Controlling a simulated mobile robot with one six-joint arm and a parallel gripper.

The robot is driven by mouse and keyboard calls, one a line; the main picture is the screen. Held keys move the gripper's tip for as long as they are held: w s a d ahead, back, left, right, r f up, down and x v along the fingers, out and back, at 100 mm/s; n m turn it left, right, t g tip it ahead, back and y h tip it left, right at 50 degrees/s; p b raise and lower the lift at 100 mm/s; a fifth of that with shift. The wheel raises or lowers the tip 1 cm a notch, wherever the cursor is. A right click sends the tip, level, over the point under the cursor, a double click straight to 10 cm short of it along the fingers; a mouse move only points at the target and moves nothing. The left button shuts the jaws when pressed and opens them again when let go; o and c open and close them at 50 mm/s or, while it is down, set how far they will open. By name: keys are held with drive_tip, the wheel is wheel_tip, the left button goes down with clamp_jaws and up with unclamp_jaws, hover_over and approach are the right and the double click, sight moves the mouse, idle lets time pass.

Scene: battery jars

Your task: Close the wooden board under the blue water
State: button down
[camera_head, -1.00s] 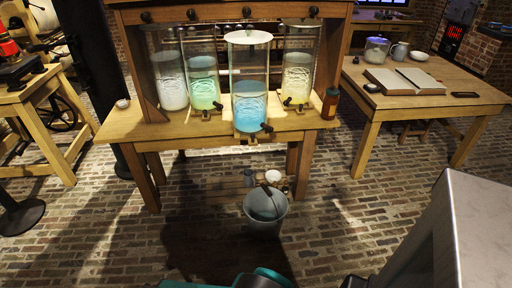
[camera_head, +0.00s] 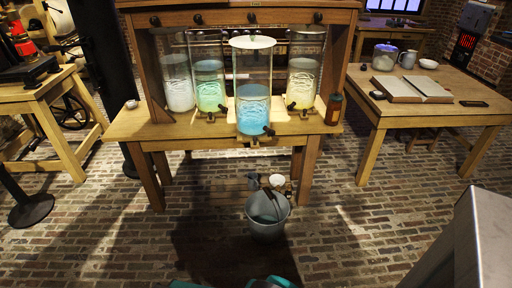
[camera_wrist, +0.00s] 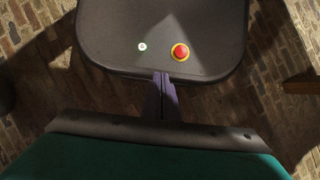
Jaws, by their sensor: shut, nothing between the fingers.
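The jar of blue water (camera_head: 253,107) is a tall glass cylinder with a white lid. It stands in front of the other jars at the front edge of the wooden bench. The small wooden board (camera_head: 254,142) under it juts out past the bench's front edge, with a dark tap just above. My gripper (camera_wrist: 162,76) shows in the wrist view, its narrow fingers together and empty, over my own dark base with a red button. The gripper is away from the board. The head view does not show the fingers.
Jars of whitish (camera_head: 178,84), green (camera_head: 210,90) and yellow liquid (camera_head: 301,84) stand behind. A brown bottle (camera_head: 334,109) is at the bench's right end. A bucket (camera_head: 267,218) stands on the brick floor in front. A table (camera_head: 440,113) with an open book stands right.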

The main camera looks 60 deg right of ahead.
drive_tip(key=shift+w, duration=0.15)
